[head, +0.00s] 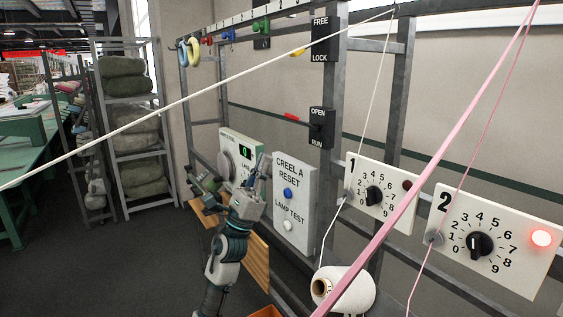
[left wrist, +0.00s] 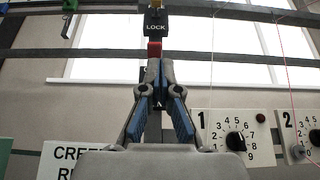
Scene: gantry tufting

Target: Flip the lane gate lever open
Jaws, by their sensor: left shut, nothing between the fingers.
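The lane gate switch is a black box (head: 321,127) marked OPEN above and RUN below, on a grey frame post in the head view. Its red lever (head: 291,116) sticks out to the left of it. My left gripper (head: 262,164) is shut and empty, below and left of the lever, in front of the creel panel. In the left wrist view the gripper (left wrist: 155,66) points upward. The red lever (left wrist: 154,50) shows just beyond its fingertips; I cannot tell whether they touch. The fingers hide most of the switch box there. My right gripper is not in view.
Above is a FREE/LOCK box (head: 325,40) with a yellow lever (head: 297,52). A white CREEL A RESET panel (head: 294,205) stands beside my left gripper. Numbered dial panels (head: 381,196) are to the right. White yarn (head: 180,102) and pink yarn (head: 430,170) cross the foreground.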

